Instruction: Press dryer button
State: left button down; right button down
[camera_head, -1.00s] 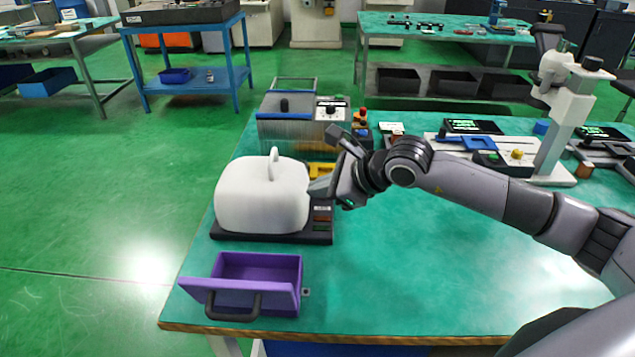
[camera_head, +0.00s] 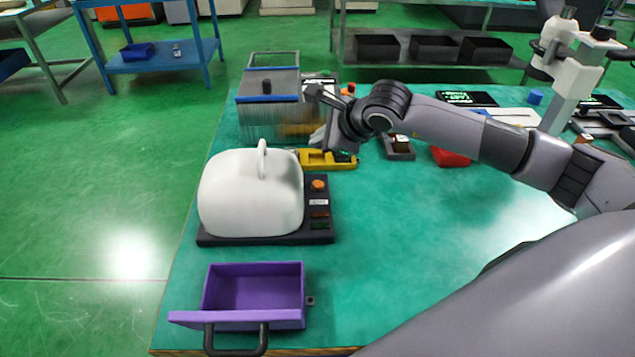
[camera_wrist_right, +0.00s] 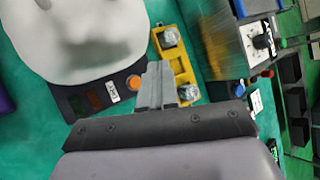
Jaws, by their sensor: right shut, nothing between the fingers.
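A white rounded unit with a top handle (camera_head: 245,195) stands on a black base at the left of the green bench; I take it to be the dryer. On the base's right side is a panel with an orange round button (camera_head: 318,184), a label, and a red and a green patch below. The orange button also shows in the wrist view (camera_wrist_right: 134,82). My right gripper (camera_head: 318,137) is shut and empty, behind the panel and close to the yellow tray. In the wrist view its fingertips (camera_wrist_right: 158,68) are right of the orange button, apart from it. My left gripper is not in view.
A yellow tray (camera_head: 338,163) with metal parts lies behind the panel. A clear-walled box (camera_head: 267,90) stands farther back. An open purple drawer (camera_head: 252,292) is in front. A red block (camera_head: 449,157) lies right, partly behind my arm. The bench's middle is clear.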

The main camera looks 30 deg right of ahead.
jog(key=b, duration=0.4)
send_over(320, 186)
notch_tip(320, 186, down, 8)
jog(key=shift+r, duration=0.2)
jog(key=shift+f+b, duration=0.45)
dwell(0.9)
dwell(0.5)
jog(key=shift+f+b, duration=0.4)
jog(key=shift+b, duration=0.3)
